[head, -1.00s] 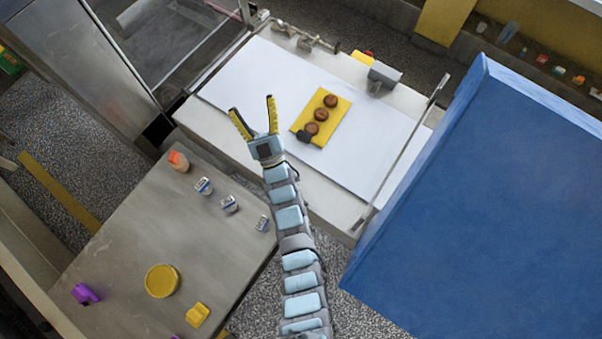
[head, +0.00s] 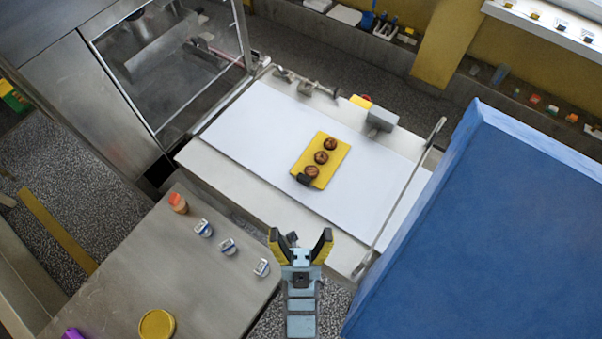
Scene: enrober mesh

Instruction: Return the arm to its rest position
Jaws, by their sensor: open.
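My gripper (head: 301,247) is open and empty, its two yellow-and-black fingers spread and pointing up the picture. A yellow mat (head: 335,157) lies on the belt, apart from my gripper, with three round brown pieces (head: 321,157) in a row. A small black thing (head: 303,179) sits at the mat's lower end.
A steel table (head: 150,262) at lower left holds an orange-topped container (head: 178,203), three small white-and-blue cups (head: 227,246) and a yellow disc (head: 157,324). A big blue box (head: 490,230) fills the right side. A glass-fronted steel machine (head: 95,95) stands at upper left.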

